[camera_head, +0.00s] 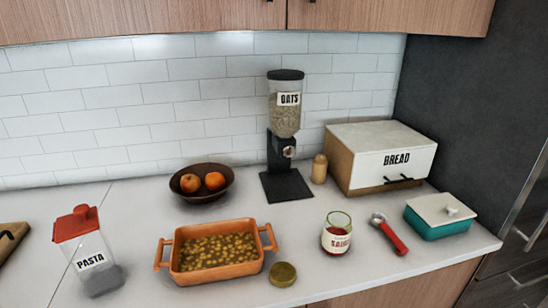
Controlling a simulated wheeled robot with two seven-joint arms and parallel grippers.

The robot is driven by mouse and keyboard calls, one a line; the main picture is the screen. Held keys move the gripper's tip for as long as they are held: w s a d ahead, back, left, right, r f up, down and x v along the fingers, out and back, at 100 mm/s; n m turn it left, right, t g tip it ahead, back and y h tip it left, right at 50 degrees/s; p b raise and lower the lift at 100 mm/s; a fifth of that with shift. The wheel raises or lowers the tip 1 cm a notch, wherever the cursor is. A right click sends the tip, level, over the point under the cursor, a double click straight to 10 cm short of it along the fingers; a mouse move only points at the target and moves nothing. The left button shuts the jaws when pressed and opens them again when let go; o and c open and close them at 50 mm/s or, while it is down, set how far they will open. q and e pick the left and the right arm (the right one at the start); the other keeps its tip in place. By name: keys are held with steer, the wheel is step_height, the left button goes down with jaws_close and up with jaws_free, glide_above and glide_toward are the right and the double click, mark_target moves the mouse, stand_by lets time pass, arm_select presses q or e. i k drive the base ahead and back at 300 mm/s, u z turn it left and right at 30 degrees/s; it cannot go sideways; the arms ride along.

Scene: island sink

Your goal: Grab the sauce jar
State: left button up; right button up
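The sauce jar (336,239) is a small glass jar with red sauce in it and a pale label. It stands upright and without a lid on the white counter, right of centre. A round gold-coloured lid (283,274) lies on the counter to its lower left. Neither of my grippers shows in the head view.
An orange baking dish (216,269) is left of the jar. A red-handled tool (389,233) and a teal lidded dish (440,221) lie to its right. Behind stand an oats dispenser (285,115) and a bread box (379,157). The counter in front of the jar is clear.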

mark_target(337, 232)
steer(key=u, duration=1.1)
steer(key=i, duration=0.35)
steer(key=z, duration=0.65)
